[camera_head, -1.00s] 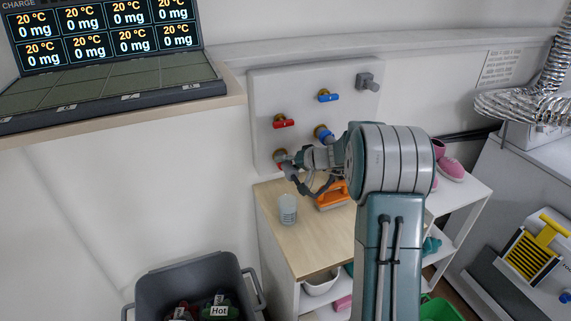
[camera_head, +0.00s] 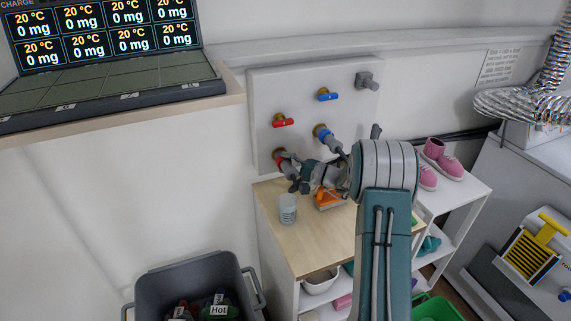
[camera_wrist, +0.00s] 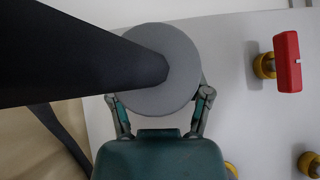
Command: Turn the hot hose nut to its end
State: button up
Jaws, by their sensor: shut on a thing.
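The hot hose nut (camera_wrist: 158,75) is a grey disc in the wrist view, with a thick dark hose (camera_wrist: 75,55) running from it to the left. In the head view the hot fitting, with a red collar (camera_head: 279,154), is low on the wall panel below the red-handled tap (camera_head: 282,121). My gripper (camera_wrist: 158,100) is shut on the nut, with one finger on each side of it. The fingertips are partly hidden behind the disc. In the head view my gripper (camera_head: 297,177) is at the hot fitting. How far the nut is turned cannot be told.
A blue-collared hose fitting (camera_head: 324,134) is just right of my gripper, below a blue-handled tap (camera_head: 327,95). A translucent cup (camera_head: 287,209) and an orange object (camera_head: 329,197) are on the wooden top (camera_head: 302,238) below. Pink boots (camera_head: 442,161) are on the right shelf.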

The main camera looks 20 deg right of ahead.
jog(key=shift+d+m+t, duration=0.1)
jog(key=shift+m+t, duration=0.3)
jog(key=shift+m, duration=0.1)
jog(key=o, duration=1.2)
jog(key=shift+c, duration=0.2)
jog(key=v, duration=1.2)
jog(key=shift+w+d+f, duration=0.1)
jog(key=shift+d+f, duration=0.05)
jog(key=shift+f, duration=0.15)
